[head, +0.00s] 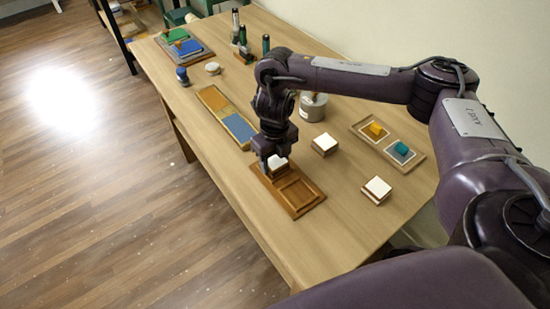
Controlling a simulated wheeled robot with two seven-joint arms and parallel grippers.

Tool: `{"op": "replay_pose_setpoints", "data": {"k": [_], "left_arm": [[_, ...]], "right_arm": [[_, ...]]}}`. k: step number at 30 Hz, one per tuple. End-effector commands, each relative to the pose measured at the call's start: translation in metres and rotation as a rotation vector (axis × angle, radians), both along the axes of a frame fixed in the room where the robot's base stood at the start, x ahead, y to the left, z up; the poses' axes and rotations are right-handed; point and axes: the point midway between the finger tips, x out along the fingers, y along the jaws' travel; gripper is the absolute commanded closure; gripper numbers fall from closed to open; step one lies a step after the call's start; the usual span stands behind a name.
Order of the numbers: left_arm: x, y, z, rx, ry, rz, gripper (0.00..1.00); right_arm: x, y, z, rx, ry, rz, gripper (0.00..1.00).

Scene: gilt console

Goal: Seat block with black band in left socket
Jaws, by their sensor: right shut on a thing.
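My right gripper (274,162) points down and is shut on a white-topped block (279,163). The block is at the upper-left end of a brown wooden socket board (309,206), over or in the left socket. I cannot tell whether it is fully down. Its band is mostly hidden by the fingers and too small to read. The right socket (296,194) of the board is empty. Two other white-topped blocks stand on the table: one (324,144) right of the gripper, and one (377,189) farther right and nearer. My left gripper is not in view.
A tray (413,158) with a yellow and a teal piece lies at the right. A grey round container (313,107) stands behind the arm. A yellow-and-blue tray (239,128), stamps and bottles are farther back. The table's left edge runs close beside the board.

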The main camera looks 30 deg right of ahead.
Motion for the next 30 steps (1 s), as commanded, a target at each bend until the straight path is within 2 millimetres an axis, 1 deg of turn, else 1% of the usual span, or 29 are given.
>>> {"op": "replay_pose_setpoints", "data": {"k": [8,9,15,24,26,30], "left_arm": [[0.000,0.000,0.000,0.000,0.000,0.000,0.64],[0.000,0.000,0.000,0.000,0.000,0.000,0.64],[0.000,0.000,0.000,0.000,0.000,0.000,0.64],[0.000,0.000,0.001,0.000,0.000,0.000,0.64],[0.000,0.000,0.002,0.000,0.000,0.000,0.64],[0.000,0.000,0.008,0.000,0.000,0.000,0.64]], "right_arm": [[0.000,0.000,-0.001,0.000,0.000,0.000,0.72],[0.000,0.000,-0.001,0.000,0.000,0.000,0.48],[0.000,0.000,-0.001,0.000,0.000,0.000,0.24],[0.000,0.000,0.002,0.000,0.000,0.001,0.24],[0.000,0.000,0.007,-0.001,-0.002,0.001,0.24],[0.001,0.000,0.029,-0.001,-0.005,0.001,0.24]]}}
